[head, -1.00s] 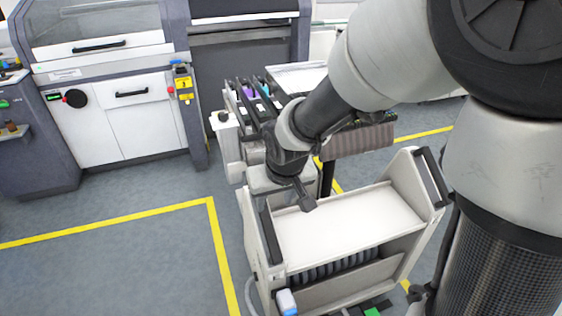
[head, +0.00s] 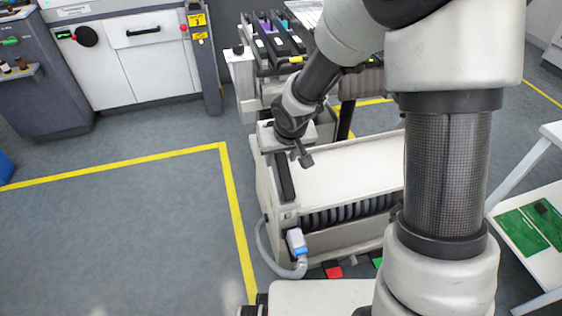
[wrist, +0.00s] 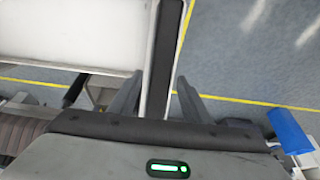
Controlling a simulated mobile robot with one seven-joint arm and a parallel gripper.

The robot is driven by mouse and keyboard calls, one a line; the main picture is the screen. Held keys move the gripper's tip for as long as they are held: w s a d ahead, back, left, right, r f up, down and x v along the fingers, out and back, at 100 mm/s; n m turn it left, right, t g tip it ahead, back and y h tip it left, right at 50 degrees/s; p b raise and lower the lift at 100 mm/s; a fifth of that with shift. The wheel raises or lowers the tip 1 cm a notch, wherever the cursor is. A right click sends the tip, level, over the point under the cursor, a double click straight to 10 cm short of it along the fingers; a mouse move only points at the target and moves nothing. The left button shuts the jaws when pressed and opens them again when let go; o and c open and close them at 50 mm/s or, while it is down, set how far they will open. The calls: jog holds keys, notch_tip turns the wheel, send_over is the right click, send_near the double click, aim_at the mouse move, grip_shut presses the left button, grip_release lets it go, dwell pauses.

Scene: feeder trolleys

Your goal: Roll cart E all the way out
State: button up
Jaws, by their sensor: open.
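The nearest cart has a pale body, a white top (head: 350,175) and a dark handle bar (head: 285,180) along its left edge. No letter E can be read on it. My gripper (head: 303,158) is open and empty above the cart's left side, close to the handle bar. In the wrist view, the dark handle bar (wrist: 166,55) runs between the two spread fingers of my gripper (wrist: 157,92). I cannot tell how far the fingers are above it. My arm hides the cart's right end.
A feeder trolley with dark and purple feeders (head: 270,32) stands just behind the cart. A grey hose with a blue-and-white connector (head: 296,242) hangs at its front left. A red pedal (head: 333,271) is low at the front. A white table (head: 540,225) stands right. Floor at left is clear.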

jog(key=shift+w+f, duration=0.2)
jog(key=shift+f, duration=0.3)
grip_shut()
jog(key=shift+s, duration=0.1)
